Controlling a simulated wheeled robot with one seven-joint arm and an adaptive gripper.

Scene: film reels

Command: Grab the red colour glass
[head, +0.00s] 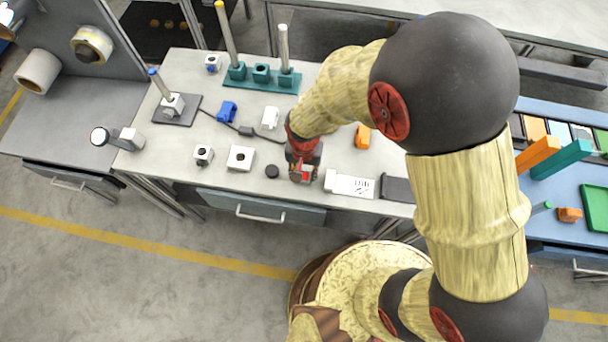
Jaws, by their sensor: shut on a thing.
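My gripper (302,177) is over the front part of the light grey table, pointing down, seen from above and behind the arm. It is shut on a small red thing (306,169), which shows only in part between the dark fingers. Its shape is mostly hidden, so I cannot tell whether it is a glass. I also cannot tell whether it touches the table. No other clearly red glass shows on the table.
On the table (215,180), a white block (350,184) lies right of my gripper, beside a dark pad (397,189). A black disc (272,171) and a white square part (241,158) lie left. An orange part (363,136) and a teal post stand (262,78) are farther back.

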